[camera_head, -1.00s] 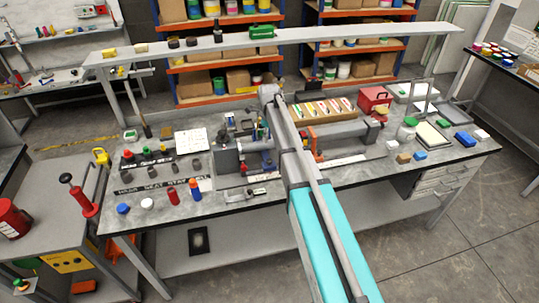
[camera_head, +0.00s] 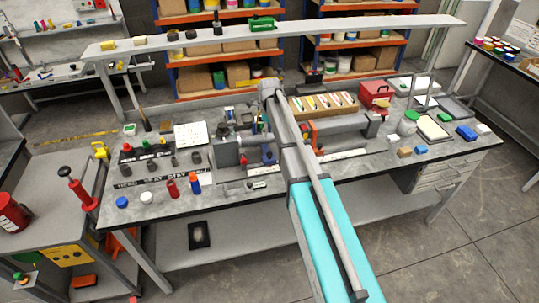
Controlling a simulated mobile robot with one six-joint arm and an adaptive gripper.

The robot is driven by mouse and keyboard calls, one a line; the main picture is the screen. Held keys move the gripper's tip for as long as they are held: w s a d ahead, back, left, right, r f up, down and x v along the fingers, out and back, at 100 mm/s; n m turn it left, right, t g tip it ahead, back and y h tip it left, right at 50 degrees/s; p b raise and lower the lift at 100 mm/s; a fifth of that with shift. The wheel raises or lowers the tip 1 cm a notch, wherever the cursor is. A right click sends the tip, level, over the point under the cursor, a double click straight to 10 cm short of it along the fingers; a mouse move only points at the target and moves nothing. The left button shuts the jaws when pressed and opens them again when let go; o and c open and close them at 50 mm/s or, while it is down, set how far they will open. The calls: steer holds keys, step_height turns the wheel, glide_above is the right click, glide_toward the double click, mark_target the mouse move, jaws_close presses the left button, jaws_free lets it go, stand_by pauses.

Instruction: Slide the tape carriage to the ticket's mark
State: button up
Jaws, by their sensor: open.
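My arm reaches from the bottom of the view over the workbench (camera_head: 215,211). Its end joint is above the middle of the bench. My gripper does not show; the arm's far end hides what lies beneath it. A long grey machine stands on the bench, with a grey block (camera_head: 228,154) at left and a grey cylinder (camera_head: 343,128) at right, partly behind my arm. A pale strip (camera_head: 344,156) lies along its front right. I cannot tell which part is the tape carriage, and no mark is readable. A white sheet (camera_head: 190,135), perhaps the ticket, lies left of the machine.
A raised shelf (camera_head: 350,31) spans the bench's back. A box of colourful strips (camera_head: 325,104) and a red box (camera_head: 376,95) stand behind the machine. Bottles, including a red one (camera_head: 172,189), stand at front left. A cart (camera_head: 55,222) adjoins the left side.

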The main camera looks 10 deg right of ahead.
mark_target(269, 154)
steer(key=shift+a+f+b, duration=0.1)
steer(key=shift+f+b, duration=5.8)
steer(key=shift+f, duration=0.2)
steer(key=shift+c, duration=0.2)
jaws_close()
